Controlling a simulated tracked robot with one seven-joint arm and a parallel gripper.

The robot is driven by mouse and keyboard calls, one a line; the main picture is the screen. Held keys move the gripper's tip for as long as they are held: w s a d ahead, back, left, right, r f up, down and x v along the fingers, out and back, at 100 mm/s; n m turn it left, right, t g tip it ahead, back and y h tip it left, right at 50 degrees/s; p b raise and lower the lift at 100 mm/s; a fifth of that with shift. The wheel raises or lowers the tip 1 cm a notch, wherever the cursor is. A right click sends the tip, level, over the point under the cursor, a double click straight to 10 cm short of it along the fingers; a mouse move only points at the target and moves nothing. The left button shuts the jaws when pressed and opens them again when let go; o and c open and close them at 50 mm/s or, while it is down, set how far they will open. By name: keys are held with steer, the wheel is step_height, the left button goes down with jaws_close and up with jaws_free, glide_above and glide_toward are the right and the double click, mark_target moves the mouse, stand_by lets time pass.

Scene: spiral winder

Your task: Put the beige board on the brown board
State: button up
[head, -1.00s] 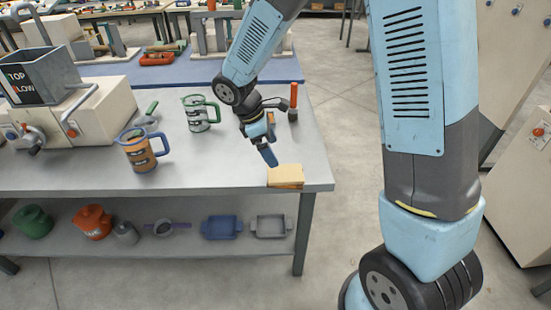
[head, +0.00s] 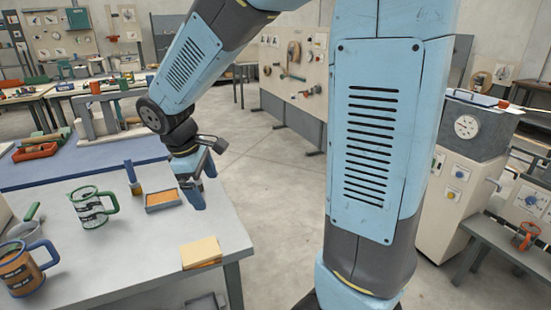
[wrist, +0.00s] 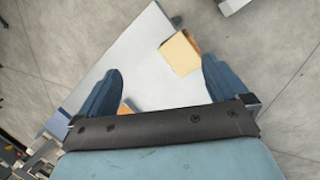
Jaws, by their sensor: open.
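The beige board (head: 201,251) lies flat near the table's front right corner. A thin brown edge, seemingly the brown board (head: 203,266), shows beneath it.
A blue-rimmed tray with a brown inside (head: 163,200) sits behind the boards, close to my gripper. A green-handled mug (head: 92,208) and an orange mug (head: 22,270) stand to the left. The table's right edge is close to the boards; open floor lies beyond.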

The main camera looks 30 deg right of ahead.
steer(key=s+d+r+m+t+y, duration=0.1)
steer(key=s+d+r+m+t, duration=0.1)
steer(key=s+d+r+m, duration=0.3)
steer(key=s+d+r+m+t+y, duration=0.1)
steer(key=s+d+r+m+t, duration=0.1)
steer(key=s+d+r+m, duration=0.4)
steer(key=s, duration=0.3)
steer(key=shift+s+d+m+t+y, duration=0.3)
steer(key=shift+s+d+y, duration=0.1)
